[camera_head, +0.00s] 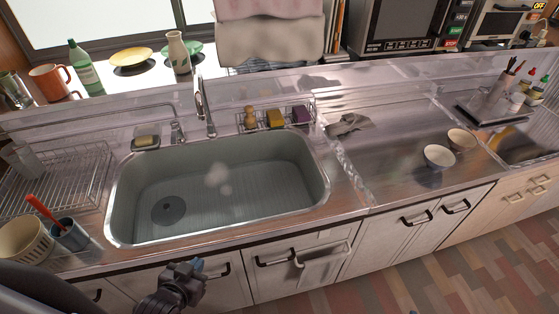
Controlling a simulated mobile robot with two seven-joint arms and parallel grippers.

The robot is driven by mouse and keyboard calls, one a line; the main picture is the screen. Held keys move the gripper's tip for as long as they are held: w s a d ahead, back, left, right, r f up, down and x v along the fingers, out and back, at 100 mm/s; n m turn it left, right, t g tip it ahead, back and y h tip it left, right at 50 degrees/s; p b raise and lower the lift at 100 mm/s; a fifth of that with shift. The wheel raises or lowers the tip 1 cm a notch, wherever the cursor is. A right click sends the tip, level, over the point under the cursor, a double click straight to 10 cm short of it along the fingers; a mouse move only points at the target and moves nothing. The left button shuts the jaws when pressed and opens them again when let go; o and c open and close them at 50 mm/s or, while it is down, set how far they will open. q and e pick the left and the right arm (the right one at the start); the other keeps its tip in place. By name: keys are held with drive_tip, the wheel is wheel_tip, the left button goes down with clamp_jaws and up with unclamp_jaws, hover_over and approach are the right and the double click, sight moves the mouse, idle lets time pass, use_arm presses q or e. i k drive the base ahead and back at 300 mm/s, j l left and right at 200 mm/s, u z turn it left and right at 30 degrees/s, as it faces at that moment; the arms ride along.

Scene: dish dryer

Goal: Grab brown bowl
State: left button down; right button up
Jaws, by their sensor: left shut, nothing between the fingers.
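Two small bowls stand close together on the steel counter right of the sink. The farther bowl (462,139) looks tan or light brown, and the nearer bowl (439,156) looks whiter. My left gripper (190,269) is shut and empty in front of the cabinets below the sink's front edge, far to the left of both bowls. My right gripper is not in view.
Steel around the bowls is mostly clear.

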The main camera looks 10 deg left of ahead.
sight(459, 141)
drive_tip(key=u, duration=0.3)
drive_tip(key=l+u, duration=0.9)
drive_tip(key=l, duration=0.3)
drive_tip(key=k+l+u, duration=0.15)
drive_tip(key=l, duration=0.3)
drive_tip(key=k+l, duration=0.1)
drive_tip(key=l, duration=0.95)
drive_tip(key=k+l, duration=0.15)
drive_tip(key=l, duration=0.4)
drive_tip(key=i+u, duration=0.05)
